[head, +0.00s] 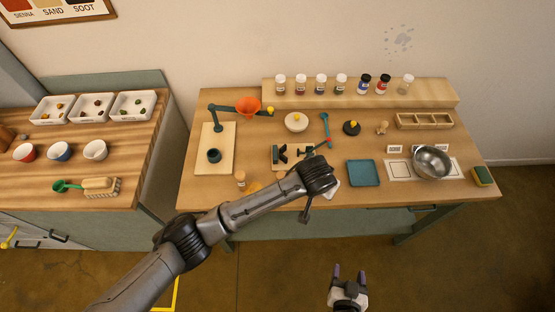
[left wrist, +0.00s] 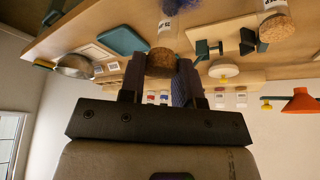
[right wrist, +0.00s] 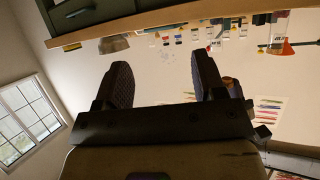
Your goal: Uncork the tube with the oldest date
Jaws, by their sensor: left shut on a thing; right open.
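My left gripper (head: 320,182) reaches over the front middle of the table. In the left wrist view its fingers (left wrist: 160,80) are shut on a cork (left wrist: 160,62). A clear labelled tube (left wrist: 167,25) lines up with this cork; I cannot tell whether the cork is still seated in it. A second corked tube (left wrist: 275,24) stands to its right in that view, and it shows in the head view (head: 240,178) at the table's front left. The dates are too small to read. My right gripper (head: 349,272) is open and empty, in front of the table.
A dark clamp stand (head: 281,155) is just behind my left gripper. A teal tray (head: 363,173), a steel bowl (head: 432,161) and a sponge (head: 483,176) lie to the right. Several jars (head: 321,84) line the back shelf.

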